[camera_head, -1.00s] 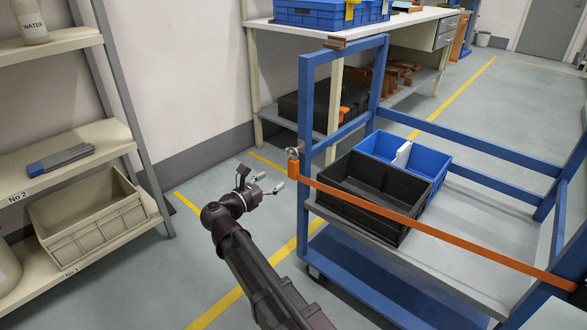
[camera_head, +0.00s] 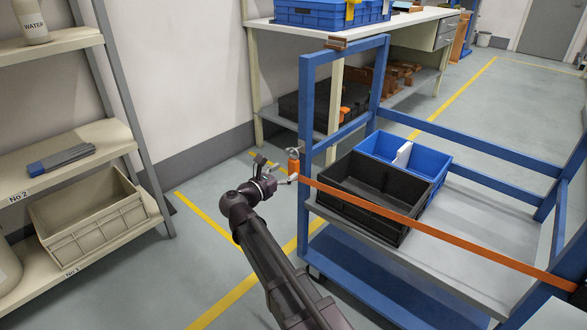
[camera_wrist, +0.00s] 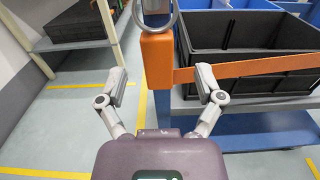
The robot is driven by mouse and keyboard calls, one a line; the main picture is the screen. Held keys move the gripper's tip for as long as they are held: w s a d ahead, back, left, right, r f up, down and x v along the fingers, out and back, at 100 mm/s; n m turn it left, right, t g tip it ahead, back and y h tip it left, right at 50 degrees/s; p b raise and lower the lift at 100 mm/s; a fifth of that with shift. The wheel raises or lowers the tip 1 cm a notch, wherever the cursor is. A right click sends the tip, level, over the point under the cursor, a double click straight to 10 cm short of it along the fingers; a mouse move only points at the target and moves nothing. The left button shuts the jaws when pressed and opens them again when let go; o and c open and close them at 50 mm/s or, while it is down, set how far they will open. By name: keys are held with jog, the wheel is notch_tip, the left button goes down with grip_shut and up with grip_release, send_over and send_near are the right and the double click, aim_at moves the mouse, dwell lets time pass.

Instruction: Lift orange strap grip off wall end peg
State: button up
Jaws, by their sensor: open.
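The orange strap grip (camera_head: 293,164) is a small upright block at the left end of the orange strap (camera_head: 430,232), by the left post of the blue cart. A grey metal ring or peg (camera_head: 293,151) shows at its top. In the wrist view the orange grip (camera_wrist: 157,62) stands upright ahead, with the grey ring (camera_wrist: 160,18) above it. My gripper (camera_head: 278,175) is open and empty. In the wrist view its fingers (camera_wrist: 162,88) stand to either side of the grip, apart from it. Whether the ring hangs on a peg is hard to tell.
The blue cart (camera_head: 305,110) carries a black bin (camera_head: 350,200) and a blue bin (camera_head: 430,165) behind the strap. A shelf with a beige crate (camera_head: 95,225) stands at left. The floor between shelf and cart is clear.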

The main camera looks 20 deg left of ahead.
aim_at(291, 166)
jog(key=shift+x, duration=2.1)
jog(key=shift+a+r, duration=0.1)
jog(key=shift+c, duration=0.2)
grip_shut()
